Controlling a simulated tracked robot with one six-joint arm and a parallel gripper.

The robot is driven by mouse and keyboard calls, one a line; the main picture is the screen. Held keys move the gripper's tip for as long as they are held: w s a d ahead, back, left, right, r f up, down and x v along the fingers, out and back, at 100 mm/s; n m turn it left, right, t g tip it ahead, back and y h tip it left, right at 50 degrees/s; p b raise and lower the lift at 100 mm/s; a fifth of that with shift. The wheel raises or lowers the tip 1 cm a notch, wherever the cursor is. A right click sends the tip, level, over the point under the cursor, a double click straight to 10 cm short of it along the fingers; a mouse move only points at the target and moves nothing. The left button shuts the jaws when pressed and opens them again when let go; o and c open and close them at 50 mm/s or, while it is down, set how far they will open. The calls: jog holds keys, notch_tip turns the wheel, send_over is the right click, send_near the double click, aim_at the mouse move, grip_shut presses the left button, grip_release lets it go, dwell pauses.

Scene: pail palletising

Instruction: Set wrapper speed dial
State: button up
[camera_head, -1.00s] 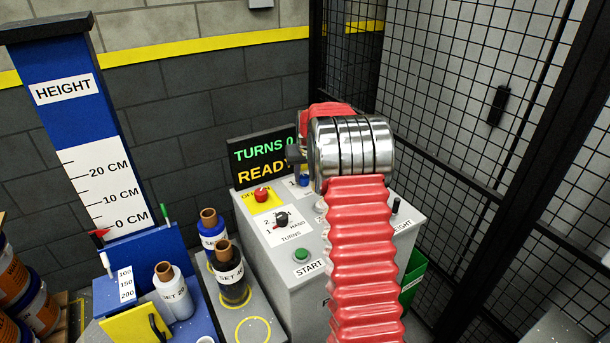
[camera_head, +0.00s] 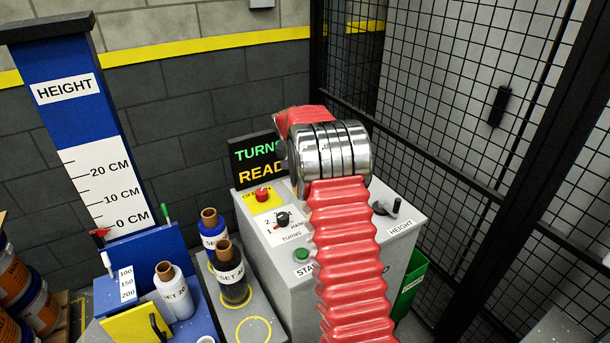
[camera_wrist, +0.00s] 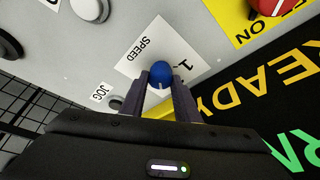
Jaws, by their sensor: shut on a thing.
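The speed dial (camera_wrist: 161,74) is a small blue knob on a white SPEED label (camera_wrist: 133,57) on the grey control panel. In the wrist view my gripper (camera_wrist: 160,83) has its two dark fingers on either side of the knob, shut on it. A "1" shows on the label beside the dial. The pointer setting is hard to read. In the head view my red and chrome arm hides the dial and the fingers.
The grey wrapper console (camera_head: 275,285) carries a red button (camera_head: 262,195), a TURNS dial (camera_head: 283,219), a green START button (camera_head: 301,255) and a black HEIGHT lever (camera_head: 396,206). A display (camera_head: 258,160) stands behind. Film rolls (camera_head: 232,275) are at left, mesh fence (camera_head: 440,150) at right.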

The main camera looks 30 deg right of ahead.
jog(key=shift+w+m, duration=0.1)
jog(key=shift+m, duration=0.7)
jog(key=shift+g, duration=0.3)
jog(key=o, duration=1.1)
jog(key=shift+c, duration=0.2)
jog(key=v, duration=1.3)
jog(key=shift+a+r, duration=0.25)
jog(key=shift+a, duration=0.15)
